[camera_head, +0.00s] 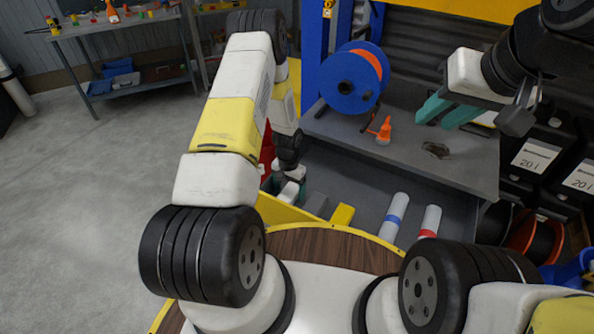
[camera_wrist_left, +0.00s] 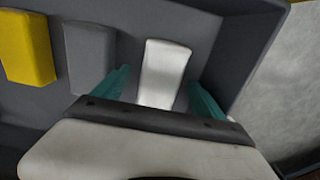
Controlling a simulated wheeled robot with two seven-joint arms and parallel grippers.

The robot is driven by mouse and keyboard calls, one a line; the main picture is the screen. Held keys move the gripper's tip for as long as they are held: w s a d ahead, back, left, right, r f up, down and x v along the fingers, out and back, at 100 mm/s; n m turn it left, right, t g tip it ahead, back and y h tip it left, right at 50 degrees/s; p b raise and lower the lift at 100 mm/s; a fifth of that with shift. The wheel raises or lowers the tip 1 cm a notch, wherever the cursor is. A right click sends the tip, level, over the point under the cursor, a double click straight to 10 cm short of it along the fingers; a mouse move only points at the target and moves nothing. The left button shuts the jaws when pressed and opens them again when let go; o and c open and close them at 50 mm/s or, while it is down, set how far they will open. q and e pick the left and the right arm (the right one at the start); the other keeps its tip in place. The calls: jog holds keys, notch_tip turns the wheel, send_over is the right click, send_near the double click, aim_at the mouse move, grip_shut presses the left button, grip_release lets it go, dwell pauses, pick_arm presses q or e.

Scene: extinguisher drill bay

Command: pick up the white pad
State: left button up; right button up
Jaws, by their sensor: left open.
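The white pad (camera_wrist_left: 165,72) lies in a dark grey tray or shelf bay, between the two teal fingers of my left gripper (camera_wrist_left: 158,92) in the left wrist view. The fingers are open, one on each side of the pad, with a gap to it; its near end is hidden by the gripper. In the head view the pad (camera_head: 289,194) shows small below my left gripper (camera_head: 289,183). My right gripper (camera_head: 447,112) is open and empty over the grey bench at the right.
A grey pad (camera_wrist_left: 91,58) and a yellow pad (camera_wrist_left: 28,47) lie beside the white one. White cylinders with a blue band (camera_head: 394,217) and a red band (camera_head: 430,222) lie further right. A blue reel (camera_head: 346,86) and an orange bottle (camera_head: 384,131) stand on the bench (camera_head: 345,133).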

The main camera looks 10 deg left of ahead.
aim_at(289, 192)
pick_arm(q)
jog(key=shift+f, duration=0.75)
jog(key=c, duration=1.5)
notch_tip(289, 192, up, 10)
jog(key=shift+r, duration=0.1)
